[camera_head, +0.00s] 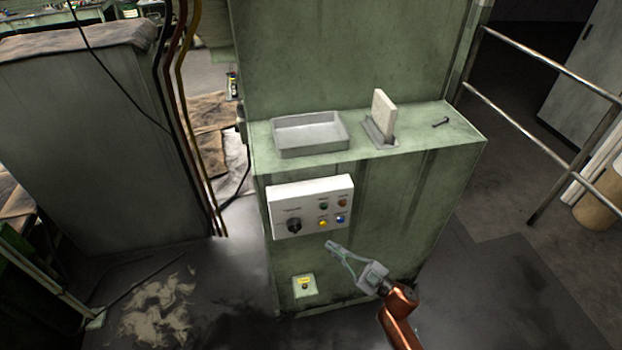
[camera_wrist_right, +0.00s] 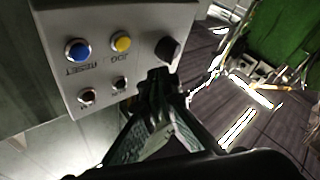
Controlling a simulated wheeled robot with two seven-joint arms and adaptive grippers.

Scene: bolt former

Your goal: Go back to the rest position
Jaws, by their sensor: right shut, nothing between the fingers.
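My right gripper (camera_head: 333,246) is shut and empty, in front of the green machine (camera_head: 390,210) and just below its white control panel (camera_head: 310,188). In the right wrist view the gripper's fingertips (camera_wrist_right: 156,78) show over the lower part of the scene, with the panel (camera_wrist_right: 150,30) behind them. The panel carries a black rotary knob (camera_wrist_right: 167,49), a blue button (camera_wrist_right: 77,50), a yellow button (camera_wrist_right: 121,42) and two darker buttons. I cannot tell from these views how near the fingertips are to the panel. My left gripper is not in view.
On the machine's ledge stand a grey tray (camera_head: 310,153), a pale block in a holder (camera_head: 384,115) and a small dark bolt (camera_head: 440,122). A metal railing (camera_head: 560,70) is at right. A grey cabinet (camera_head: 80,150) and hanging cables stand at left.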

